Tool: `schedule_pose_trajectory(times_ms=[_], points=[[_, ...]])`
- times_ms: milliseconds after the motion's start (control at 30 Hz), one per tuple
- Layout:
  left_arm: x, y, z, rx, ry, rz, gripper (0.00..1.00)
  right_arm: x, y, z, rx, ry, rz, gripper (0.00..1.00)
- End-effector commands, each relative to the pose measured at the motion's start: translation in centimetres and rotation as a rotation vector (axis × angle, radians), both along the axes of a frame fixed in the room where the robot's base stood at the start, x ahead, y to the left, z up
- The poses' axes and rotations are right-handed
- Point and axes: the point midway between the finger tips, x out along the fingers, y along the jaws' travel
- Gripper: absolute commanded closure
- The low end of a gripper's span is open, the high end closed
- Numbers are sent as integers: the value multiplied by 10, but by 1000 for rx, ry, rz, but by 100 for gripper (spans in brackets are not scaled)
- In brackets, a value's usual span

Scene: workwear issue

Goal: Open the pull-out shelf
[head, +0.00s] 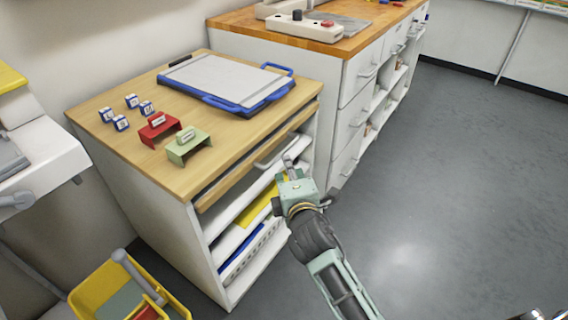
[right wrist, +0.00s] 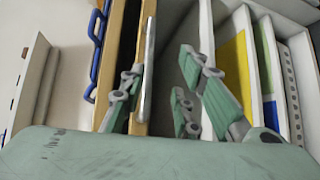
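The pull-out shelf (head: 235,184) is a wooden board just under the cabinet's top, with a pale bar handle (head: 272,152) along its front. It looks pushed in or nearly so. My right gripper (head: 287,168) is at the shelf front by the right end of the handle. In the right wrist view the gripper (right wrist: 165,95) is open, with fingers apart. The grey handle bar (right wrist: 148,70) shows between the fingers, nearer the left one; I cannot tell whether they touch it. The shelf's wooden edge (right wrist: 132,60) lies beside it. My left gripper is not in view.
The cabinet top (head: 110,165) holds a blue-handled board (head: 225,80), a red stand (head: 160,128), a green stand (head: 188,145) and several small cubes. Lower compartments hold yellow and blue items. A yellow bin (head: 90,290) stands at left. The floor (head: 450,200) at right is clear.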

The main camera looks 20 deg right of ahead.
Motion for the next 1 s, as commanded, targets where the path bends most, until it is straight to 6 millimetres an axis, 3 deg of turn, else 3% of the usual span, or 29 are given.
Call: schedule_pose_trajectory(times_ms=[133,600,933,1000], points=[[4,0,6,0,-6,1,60,8,-2,12,-26,-27,-2,71],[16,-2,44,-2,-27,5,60,72,-10,3,-24,-26,-2,71],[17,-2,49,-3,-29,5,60,77,-11,2,-23,-25,-1,71],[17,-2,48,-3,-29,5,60,77,-11,2,-23,-25,-1,75]])
